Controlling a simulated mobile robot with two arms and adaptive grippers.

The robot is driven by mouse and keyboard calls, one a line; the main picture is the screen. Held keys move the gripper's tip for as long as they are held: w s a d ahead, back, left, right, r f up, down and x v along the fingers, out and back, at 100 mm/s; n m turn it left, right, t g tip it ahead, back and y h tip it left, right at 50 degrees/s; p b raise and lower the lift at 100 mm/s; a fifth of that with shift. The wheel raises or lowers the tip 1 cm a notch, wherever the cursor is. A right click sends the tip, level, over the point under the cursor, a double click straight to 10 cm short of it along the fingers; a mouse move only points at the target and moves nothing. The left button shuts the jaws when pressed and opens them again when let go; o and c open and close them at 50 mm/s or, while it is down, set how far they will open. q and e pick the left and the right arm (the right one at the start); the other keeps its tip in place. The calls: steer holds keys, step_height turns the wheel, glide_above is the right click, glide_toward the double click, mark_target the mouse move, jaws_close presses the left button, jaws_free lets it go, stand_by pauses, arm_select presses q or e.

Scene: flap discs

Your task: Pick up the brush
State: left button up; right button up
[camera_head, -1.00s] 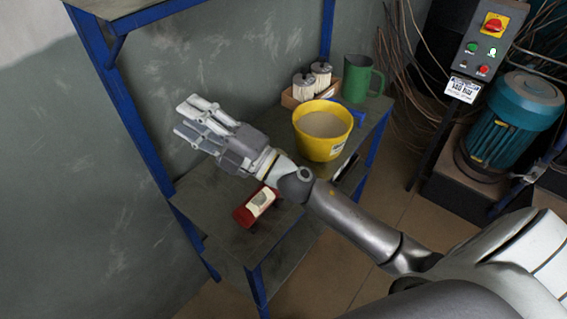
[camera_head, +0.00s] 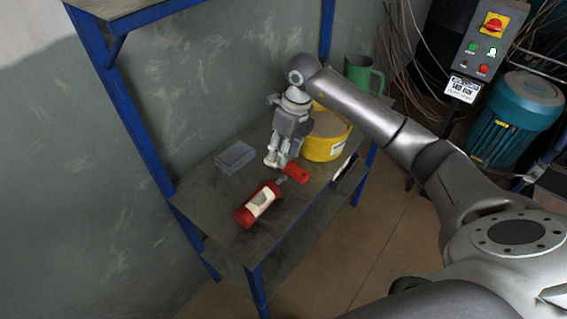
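My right gripper (camera_head: 276,161) points down over the workbench, in front of the yellow bucket (camera_head: 322,146). Its fingertips are close to a small red thing (camera_head: 297,173), which may be the brush's handle; I cannot tell for sure. Contact is unclear. The fingers look close together, but whether they are open or shut is unclear. A red bottle with a pale label (camera_head: 260,203) lies just in front of them. My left gripper is not in view.
A grey box (camera_head: 235,156) lies left of my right gripper. A green jug (camera_head: 361,75) stands behind the bucket. A black-and-white item (camera_head: 345,168) is at the bench's right edge. The bench (camera_head: 205,190) is bare at its left front.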

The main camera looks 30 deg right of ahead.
steer(key=r+h, duration=0.1)
steer(key=h, duration=0.1)
glide_above(299, 171)
steer(key=shift+m+g, duration=0.3)
step_height(299, 171, down, 11)
steer(key=shift+r+p, duration=0.15)
steer(key=shift+p, duration=0.6)
steer(key=c, duration=0.7)
steer(key=shift+c, duration=0.5)
steer(key=shift+r, duration=0.15)
